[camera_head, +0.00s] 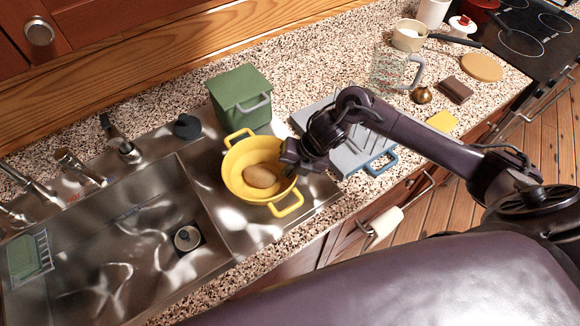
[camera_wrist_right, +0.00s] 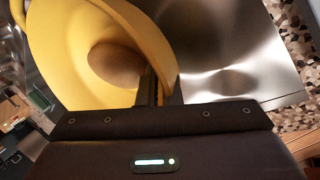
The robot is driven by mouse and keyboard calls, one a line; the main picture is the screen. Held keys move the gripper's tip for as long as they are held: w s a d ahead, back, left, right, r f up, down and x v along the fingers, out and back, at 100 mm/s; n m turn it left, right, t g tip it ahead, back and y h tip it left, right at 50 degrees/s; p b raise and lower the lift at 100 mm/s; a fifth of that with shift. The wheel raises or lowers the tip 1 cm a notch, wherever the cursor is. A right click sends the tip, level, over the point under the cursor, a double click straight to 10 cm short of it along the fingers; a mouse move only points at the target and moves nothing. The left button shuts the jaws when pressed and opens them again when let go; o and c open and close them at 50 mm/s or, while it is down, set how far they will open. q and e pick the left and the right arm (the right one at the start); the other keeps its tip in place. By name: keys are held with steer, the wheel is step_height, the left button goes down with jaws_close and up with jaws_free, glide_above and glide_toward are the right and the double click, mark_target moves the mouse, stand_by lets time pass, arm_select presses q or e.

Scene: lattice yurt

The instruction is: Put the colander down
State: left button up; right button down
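The yellow colander (camera_head: 237,168) is upright over the steel drainboard right of the sink basin, with one handle toward the back and one toward the front. I cannot tell whether its base touches the steel. A brown potato (camera_head: 260,177) lies inside it. My right gripper (camera_head: 289,165) is at its right rim. In the right wrist view, the fingers (camera_wrist_right: 153,88) are close together on the wall of the colander (camera_wrist_right: 70,45), shut on it; the potato (camera_wrist_right: 115,64) shows inside. My left gripper is out of view.
A green lidded box (camera_head: 240,98) stands just behind the colander. A grey board (camera_head: 345,152) with a blue handle lies to the right, under my right arm. The sink basin (camera_head: 130,255) is open on the left. A glass measuring jug (camera_head: 388,70) stands farther right.

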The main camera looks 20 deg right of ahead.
steer(key=c, duration=1.6)
jaws_free()
steer(key=shift+r, duration=0.1)
steer(key=shift+d+r, duration=0.15)
steer(key=shift+r, duration=0.1)
steer(key=b+v, duration=0.2)
steer(key=v, duration=0.9)
steer(key=shift+r, duration=0.15)
steer(key=shift+s+d, duration=0.1)
